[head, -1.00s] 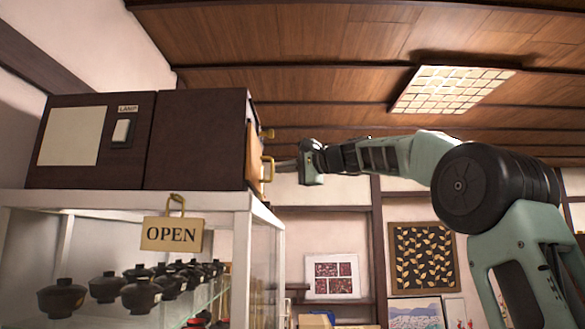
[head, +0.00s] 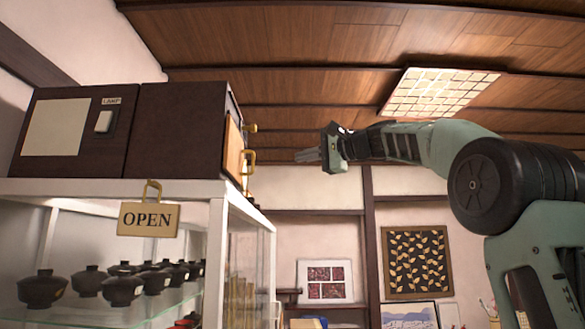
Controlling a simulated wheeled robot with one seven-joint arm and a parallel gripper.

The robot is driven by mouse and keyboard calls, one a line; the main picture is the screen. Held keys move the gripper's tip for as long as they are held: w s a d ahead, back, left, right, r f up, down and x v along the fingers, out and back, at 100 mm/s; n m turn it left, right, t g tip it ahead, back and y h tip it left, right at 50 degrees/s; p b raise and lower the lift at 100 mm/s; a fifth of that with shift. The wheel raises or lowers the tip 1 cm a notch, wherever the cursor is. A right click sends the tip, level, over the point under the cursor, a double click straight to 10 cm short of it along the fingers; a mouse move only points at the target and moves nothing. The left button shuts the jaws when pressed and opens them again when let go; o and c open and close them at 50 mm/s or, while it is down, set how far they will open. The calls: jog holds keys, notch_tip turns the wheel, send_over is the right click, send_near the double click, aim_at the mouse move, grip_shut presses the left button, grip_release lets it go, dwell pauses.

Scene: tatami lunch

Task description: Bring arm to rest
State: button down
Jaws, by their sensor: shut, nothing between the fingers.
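My gripper (head: 306,155) is in the upper middle of the head view, at the end of my green and black arm, which reaches in from the right. Its fingers are shut, hold nothing, and point left. It is apart from the dark wooden box (head: 180,128), to the right of that box's side with the brass handle (head: 248,168).
The box stands on a white display case (head: 215,245) with several dark lidded bowls (head: 122,290) inside. An OPEN sign (head: 148,219) hangs on the case. A lit ceiling lamp (head: 440,92) is above. Framed pictures (head: 417,262) hang on the back wall. Air around the gripper is clear.

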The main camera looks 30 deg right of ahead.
jog(key=shift+v, duration=0.8)
